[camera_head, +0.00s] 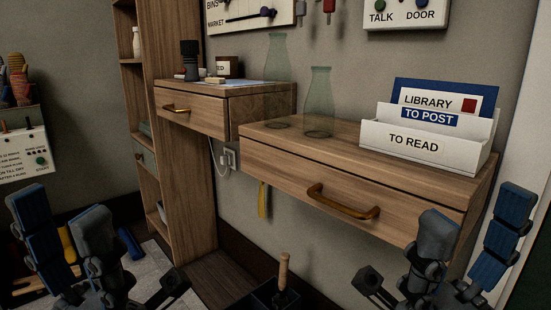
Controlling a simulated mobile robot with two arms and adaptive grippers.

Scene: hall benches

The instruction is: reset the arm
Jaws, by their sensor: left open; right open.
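My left gripper (68,235) is at the lower left of the head view, with its blue-padded fingers spread apart and nothing between them. My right gripper (474,238) is at the lower right, also open and empty. It is in front of the right end of a wooden wall drawer (345,187) with a brass handle (343,202). Neither gripper appears to hold anything. Parts of my arms lie below the frame edge and are hidden.
Two green glass bottles (319,103) and a white letter holder (420,149) stand on the nearer drawer unit. A second drawer unit (205,108) carries small items. A tall shelf (180,170) stands behind. A wooden-handled tool (283,271) stands in a dark container below.

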